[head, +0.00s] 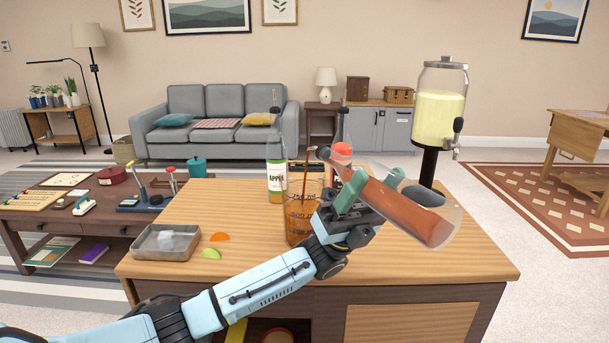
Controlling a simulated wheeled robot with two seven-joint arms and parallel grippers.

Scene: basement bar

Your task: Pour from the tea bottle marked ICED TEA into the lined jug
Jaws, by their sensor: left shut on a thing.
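My left gripper (350,208) is shut on a clear bottle of red-brown tea (405,212) and holds it tilted above the counter. Its mouth points to the upper left, over the lined jug (292,215). A thin brown stream runs from the mouth down into the jug. The jug is clear, stands upright, has dark measuring lines and holds some amber-brown liquid; the gripper partly hides its right side. No marking is readable on the held bottle. My right gripper is out of view.
An apple-labelled bottle (276,182) stands behind the jug. A drink dispenser (441,95) stands at the right. A metal ice tray (150,247) and fruit slices (211,254) lie left; the counter's right front is clear.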

